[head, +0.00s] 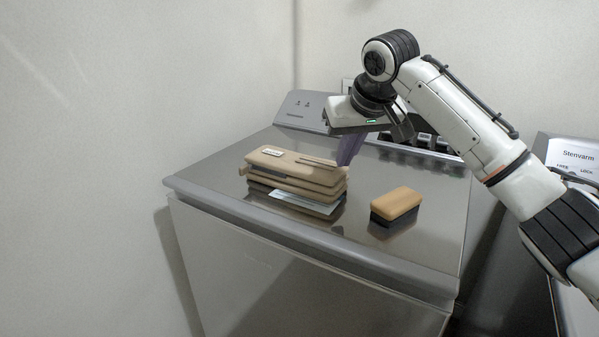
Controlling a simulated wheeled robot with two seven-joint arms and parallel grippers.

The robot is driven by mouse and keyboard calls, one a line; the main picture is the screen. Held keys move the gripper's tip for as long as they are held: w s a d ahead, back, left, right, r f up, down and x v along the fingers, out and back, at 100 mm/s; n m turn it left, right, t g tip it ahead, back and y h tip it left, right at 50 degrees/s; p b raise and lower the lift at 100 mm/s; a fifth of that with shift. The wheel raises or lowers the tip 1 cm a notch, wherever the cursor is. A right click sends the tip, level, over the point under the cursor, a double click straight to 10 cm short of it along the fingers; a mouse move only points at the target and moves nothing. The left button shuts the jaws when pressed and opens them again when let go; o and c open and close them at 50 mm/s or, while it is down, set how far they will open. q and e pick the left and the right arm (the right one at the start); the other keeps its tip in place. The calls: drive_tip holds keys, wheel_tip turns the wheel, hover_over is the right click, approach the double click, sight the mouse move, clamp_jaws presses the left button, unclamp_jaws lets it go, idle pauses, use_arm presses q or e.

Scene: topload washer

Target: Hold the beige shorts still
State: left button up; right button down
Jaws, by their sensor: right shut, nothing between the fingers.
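The beige shorts (300,166) appear as a folded, layered tan bundle with a small pale label on top, lying on the washer's shiny lid (300,240). My right gripper (346,160) comes in from the right and points down at the bundle's right back corner. Its purple-grey fingers are shut with nothing between them. I cannot tell whether the fingertips touch the cloth. My left gripper is out of view.
A tan-topped block with a dark base (396,204), like a brush, lies to the right of the bundle. The washer's control panel (300,110) stands along the back. Another appliance (575,157) stands at the right. The lid's front is clear.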

drive_tip(key=shift+s+f, duration=0.1)
drive_tip(key=shift+f, duration=0.65)
idle(0.9)
